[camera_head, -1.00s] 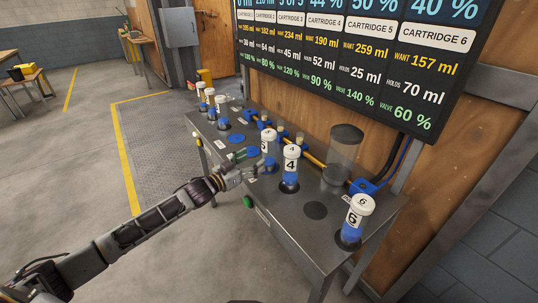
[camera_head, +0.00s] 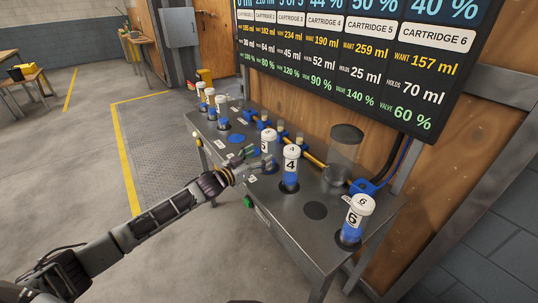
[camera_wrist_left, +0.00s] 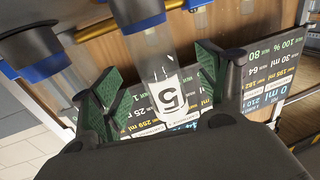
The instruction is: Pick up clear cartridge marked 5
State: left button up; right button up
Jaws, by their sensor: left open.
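The clear cartridge marked 5 (camera_head: 268,149) stands upright on the metal bench, with a white cap and a white label. In the left wrist view, the cartridge (camera_wrist_left: 170,98) lies between the two green-padded fingers, with its black 5 facing the camera and upside down. My left gripper (camera_head: 257,164) is open at the cartridge's side. In the left wrist view, the open gripper (camera_wrist_left: 160,80) has gaps between its fingers and the cartridge. The cartridge's lower part is partly hidden by the gripper in the head view. My right gripper is not in view.
Cartridge 4 (camera_head: 290,168) stands close to the right. Cartridge 6 (camera_head: 355,222) is at the bench's near right end. Several other cartridges (camera_head: 210,100) stand at the far end. A clear vessel (camera_head: 343,152) and an orange pipe (camera_head: 314,158) are behind.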

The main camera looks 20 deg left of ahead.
aim_at(264, 153)
pick_arm(q)
jog(key=shift+d+x, duration=0.2)
jog(key=shift+x, duration=1.45)
jog(key=shift+w+d+r, duration=0.15)
jog(key=shift+w+d, duration=0.2)
jog(key=shift+w, duration=0.25)
jog(key=shift+w+d, duration=0.1)
jog(key=shift+w, duration=0.1)
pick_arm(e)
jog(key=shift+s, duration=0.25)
pick_arm(q)
jog(key=shift+c, duration=0.3)
jog(key=c, duration=1.5)
jog(key=shift+r, duration=0.1)
jog(key=shift+c, duration=0.4)
